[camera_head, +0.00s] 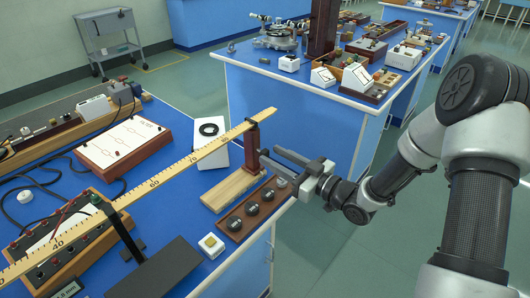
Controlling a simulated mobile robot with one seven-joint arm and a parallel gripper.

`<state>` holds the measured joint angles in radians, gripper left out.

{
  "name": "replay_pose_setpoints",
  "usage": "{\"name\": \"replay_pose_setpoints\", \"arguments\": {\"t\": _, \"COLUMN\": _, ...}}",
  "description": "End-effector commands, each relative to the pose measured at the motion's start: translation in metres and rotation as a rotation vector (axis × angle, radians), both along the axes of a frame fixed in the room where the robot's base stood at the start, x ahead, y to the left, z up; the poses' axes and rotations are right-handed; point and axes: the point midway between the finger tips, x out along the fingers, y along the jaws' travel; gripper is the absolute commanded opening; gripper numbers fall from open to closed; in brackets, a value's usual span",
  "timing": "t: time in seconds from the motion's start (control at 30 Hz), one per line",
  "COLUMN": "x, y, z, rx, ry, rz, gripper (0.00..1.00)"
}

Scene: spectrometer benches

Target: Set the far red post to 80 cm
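A pale yellow metre rule (185,160) runs diagonally over the left bench, its 40 and 60 figures readable. The far red post (252,146) stands upright near the rule's far end, with a black clip at its top on the rule. It is well beyond the 60 figure; its exact reading is too small to tell. My gripper (271,156) reaches in from the right, low beside the post. Its two grey fingers are apart and point at the post. I cannot tell whether they touch it.
A wooden block (232,189) and a brown tray of dark round weights (229,231) lie close below my gripper. A white box with a black ring (209,146) is behind the rule. A black support (127,238) holds the rule nearer. Another crowded bench (245,85) stands behind.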

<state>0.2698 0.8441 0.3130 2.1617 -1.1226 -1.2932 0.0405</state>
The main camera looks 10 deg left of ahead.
Motion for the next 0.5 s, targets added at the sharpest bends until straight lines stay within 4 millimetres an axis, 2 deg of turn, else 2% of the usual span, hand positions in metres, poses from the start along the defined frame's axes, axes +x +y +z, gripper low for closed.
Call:
{"name": "replay_pose_setpoints", "arguments": {"t": 0.1, "x": 0.010, "y": 0.018, "z": -0.001, "rx": -0.001, "ry": -0.001, "rz": 0.002, "gripper": 0.38}}
{"name": "replay_pose_setpoints", "arguments": {"t": 0.2, "x": 0.016, "y": 0.028, "z": 0.000, "rx": -0.001, "ry": -0.002, "rz": 0.001, "gripper": 0.38}}
{"name": "replay_pose_setpoints", "arguments": {"t": 0.5, "x": 0.022, "y": 0.037, "z": 0.000, "rx": -0.001, "ry": 0.001, "rz": -0.001, "gripper": 0.38}}
